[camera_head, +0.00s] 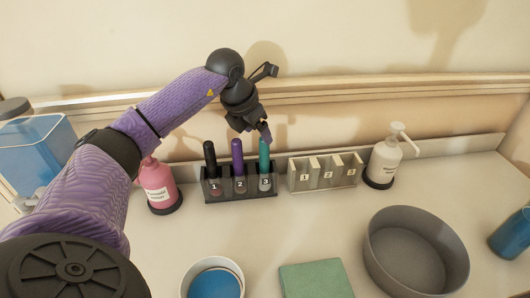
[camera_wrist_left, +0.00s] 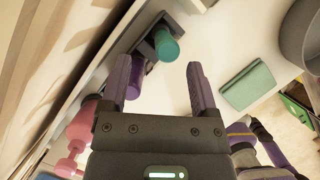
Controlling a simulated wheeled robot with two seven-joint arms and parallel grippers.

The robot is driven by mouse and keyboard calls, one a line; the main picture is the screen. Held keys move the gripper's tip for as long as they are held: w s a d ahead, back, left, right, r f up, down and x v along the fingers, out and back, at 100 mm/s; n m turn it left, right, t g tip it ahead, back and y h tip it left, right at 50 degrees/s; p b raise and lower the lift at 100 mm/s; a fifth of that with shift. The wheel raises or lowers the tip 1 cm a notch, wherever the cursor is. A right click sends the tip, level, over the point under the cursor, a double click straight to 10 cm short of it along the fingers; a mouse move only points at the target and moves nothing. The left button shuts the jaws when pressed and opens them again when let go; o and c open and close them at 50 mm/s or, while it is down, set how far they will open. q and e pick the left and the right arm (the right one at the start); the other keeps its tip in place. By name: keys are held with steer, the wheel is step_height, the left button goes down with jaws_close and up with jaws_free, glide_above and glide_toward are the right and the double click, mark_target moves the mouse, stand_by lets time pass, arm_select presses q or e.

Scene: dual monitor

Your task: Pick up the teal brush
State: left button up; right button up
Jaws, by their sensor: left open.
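The teal brush (camera_head: 264,158) stands upright in slot 3 of a dark holder (camera_head: 240,196). In the left wrist view the teal brush (camera_wrist_left: 167,46) shows end-on, just beyond my fingertips. My left gripper (camera_head: 266,132) is open and empty, close above the teal brush's top. In the left wrist view the two purple fingers of my left gripper (camera_wrist_left: 160,65) are spread apart. A purple brush (camera_head: 237,157) stands in slot 2 and a black brush (camera_head: 210,160) in slot 1.
A pink soap bottle (camera_head: 158,184) is left of the holder. An empty pale numbered holder (camera_head: 325,174) and a white pump bottle (camera_head: 384,160) are to the right. A grey bowl (camera_head: 418,275), green cloth (camera_head: 315,281) and white-rimmed cup (camera_head: 238,270) are in front. The counter's middle is clear.

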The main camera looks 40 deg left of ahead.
mark_target(264, 166)
arm_select(q)
steer(key=x, duration=0.2)
steer(key=b+x, duration=0.1)
steer(key=x, duration=0.1)
steer(key=b+x, duration=0.1)
steer(key=x, duration=0.1)
steer(key=shift+w+d+r, duration=0.1)
steer(key=shift+d, duration=0.25)
steer(key=shift+r, duration=0.1)
steer(key=c, duration=1)
jaws_close()
arm_select(e)
steer(key=f, duration=0.2)
steer(key=shift+s+a+f, duration=0.15)
steer(key=shift+s+f, duration=0.15)
